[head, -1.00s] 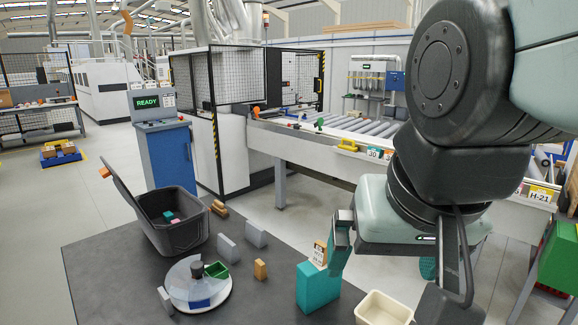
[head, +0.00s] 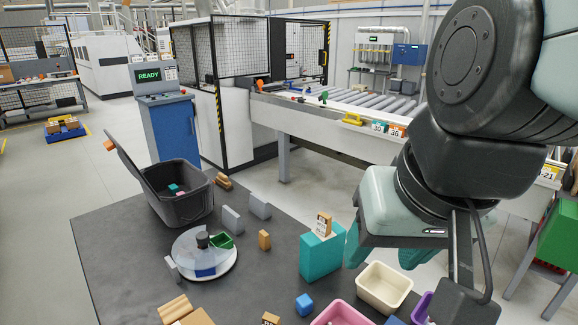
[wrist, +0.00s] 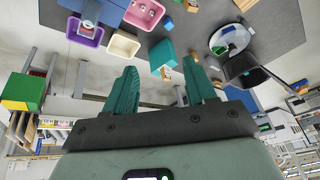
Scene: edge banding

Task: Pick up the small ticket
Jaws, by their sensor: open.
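A small ticket (head: 323,225), wooden-brown with a white printed face, stands upright on top of a teal block (head: 320,258) on the dark mat. In the wrist view the teal block (wrist: 161,54) shows ahead between my fingers, with the small ticket (wrist: 167,73) at its near edge. My gripper (wrist: 160,66) is open, with its two teal fingers spread and nothing between them. In the head view, a teal finger (head: 354,246) shows just right of the block, apart from the ticket.
A cream tray (head: 384,287) stands right of the teal block, with a pink tray (head: 342,314) in front. A round turntable (head: 204,254) and an open dark bin (head: 183,203) stand left. Small blocks are scattered between. The conveyor (head: 330,121) runs behind.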

